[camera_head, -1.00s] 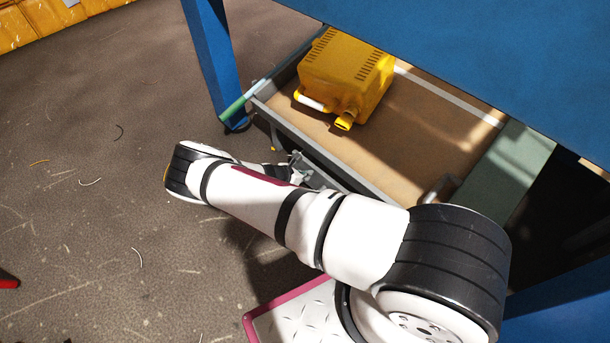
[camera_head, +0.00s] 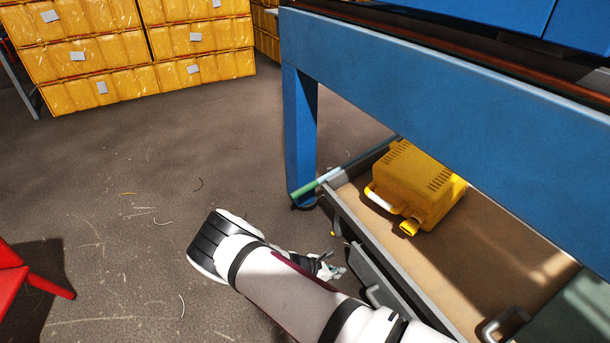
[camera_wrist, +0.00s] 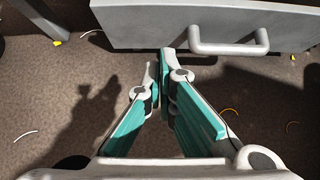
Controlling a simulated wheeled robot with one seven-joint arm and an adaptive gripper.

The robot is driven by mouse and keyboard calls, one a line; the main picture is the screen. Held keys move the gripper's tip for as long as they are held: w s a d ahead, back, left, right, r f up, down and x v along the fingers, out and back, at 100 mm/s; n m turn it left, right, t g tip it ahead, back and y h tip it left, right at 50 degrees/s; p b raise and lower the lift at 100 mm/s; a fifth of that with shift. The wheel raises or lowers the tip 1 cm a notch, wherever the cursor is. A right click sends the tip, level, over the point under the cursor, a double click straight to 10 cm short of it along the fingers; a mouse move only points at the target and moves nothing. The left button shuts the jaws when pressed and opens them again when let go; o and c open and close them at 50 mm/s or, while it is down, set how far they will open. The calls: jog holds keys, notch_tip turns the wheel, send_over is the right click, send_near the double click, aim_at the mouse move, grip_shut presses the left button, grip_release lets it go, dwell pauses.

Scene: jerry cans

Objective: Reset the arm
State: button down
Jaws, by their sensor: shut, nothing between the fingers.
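My arm reaches from the bottom of the head view toward the floor at centre. My gripper (camera_head: 330,268) shows small and partly hidden behind my arm there, in front of the open drawer. In the wrist view my gripper (camera_wrist: 160,65) has its green and grey fingers together at the tips, shut and empty. Its fingertips lie over the floor, close below the drawer front and left of the drawer's handle in that picture. I cannot tell whether they touch the drawer front.
Stacked yellow crates (camera_head: 100,60) stand at the back left. A red object (camera_head: 30,272) is at the left. The floor between is clear.

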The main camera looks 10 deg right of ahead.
notch_tip(320, 180, up, 28)
jog(key=s+a+m+g+y, duration=0.1)
jog(key=s+m+g+y, duration=0.2)
jog(key=m, duration=0.8)
jog(key=s+r+m+g+y, duration=0.1)
jog(key=s+r+m+y, duration=0.15)
jog(key=s+r, duration=0.55)
jog(key=s+r+m+y, duration=0.1)
jog(key=s+r+m, duration=0.2)
jog(key=r, duration=0.8)
jog(key=s+a+r+m+t+y, duration=0.1)
jog(key=s+r+m, duration=0.3)
jog(key=s, duration=0.9)
jog(key=s+r+m+y, duration=0.2)
jog(key=s+r, duration=0.3)
jog(key=s, duration=0.7)
notch_tip(320, 180, up, 33)
jog(key=t+p, duration=0.4)
jog(key=p, duration=2.7)
jog(key=shift+s+d+r+n+p, duration=0.2)
jog(key=shift+n+p, duration=0.1)
jog(key=shift+n, duration=0.15)
